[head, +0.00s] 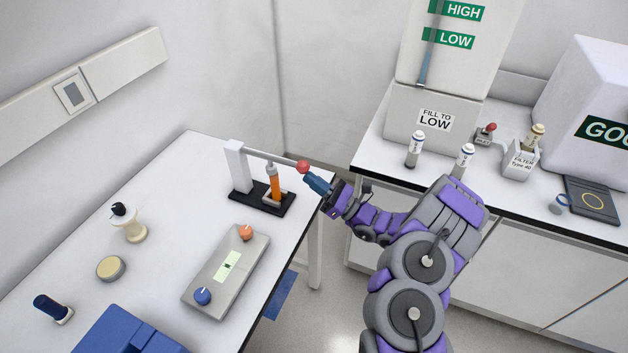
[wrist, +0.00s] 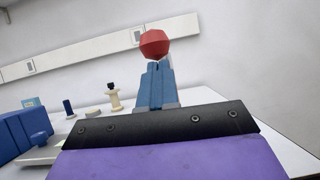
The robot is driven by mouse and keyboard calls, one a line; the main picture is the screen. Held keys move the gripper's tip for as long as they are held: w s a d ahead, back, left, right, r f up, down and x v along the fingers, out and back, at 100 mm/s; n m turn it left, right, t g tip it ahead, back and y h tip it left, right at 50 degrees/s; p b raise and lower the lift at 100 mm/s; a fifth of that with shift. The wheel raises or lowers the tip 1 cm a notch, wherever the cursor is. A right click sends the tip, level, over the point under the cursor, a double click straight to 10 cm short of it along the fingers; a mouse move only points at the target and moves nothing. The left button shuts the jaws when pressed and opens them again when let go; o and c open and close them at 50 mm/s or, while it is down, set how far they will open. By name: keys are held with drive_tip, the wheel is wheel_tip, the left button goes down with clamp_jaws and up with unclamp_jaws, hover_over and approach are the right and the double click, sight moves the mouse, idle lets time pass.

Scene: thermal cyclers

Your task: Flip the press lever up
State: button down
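The press (head: 235,168) stands on a black base at the far right corner of the left table. Its lever (head: 281,160) runs from the white post out to the right, roughly level, and ends in a red knob (head: 303,167). An orange cylinder (head: 275,185) stands upright under the lever. My gripper (head: 312,178) is at the knob, with its blue fingers close together. In the wrist view the red knob (wrist: 154,43) sits at the tips of the fingers (wrist: 155,75). I cannot tell whether the fingers clamp the knob or only touch it.
A grey box with knobs (head: 228,268) lies in front of the press. A blue device (head: 125,335) and small bottles stand at the table's left. The right counter (head: 385,150) holds vials and a large dispenser (head: 455,75). A floor gap separates the tables.

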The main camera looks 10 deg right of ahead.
wheel_tip(320, 180, up, 10)
drive_tip(key=g+h+p, duration=0.2)
drive_tip(key=h+p, duration=0.1)
drive_tip(key=p, duration=0.4)
drive_tip(key=shift+f, duration=0.25)
drive_tip(key=shift+f, duration=0.1)
drive_tip(key=s+d+f, duration=0.5)
drive_tip(key=s+d, duration=0.2)
drive_tip(key=d, duration=0.2)
drive_tip(key=shift+d+f+p, duration=0.2)
drive_tip(key=shift+f+p, duration=0.1)
drive_tip(key=shift+p, duration=0.05)
drive_tip(key=shift+s, duration=0.1)
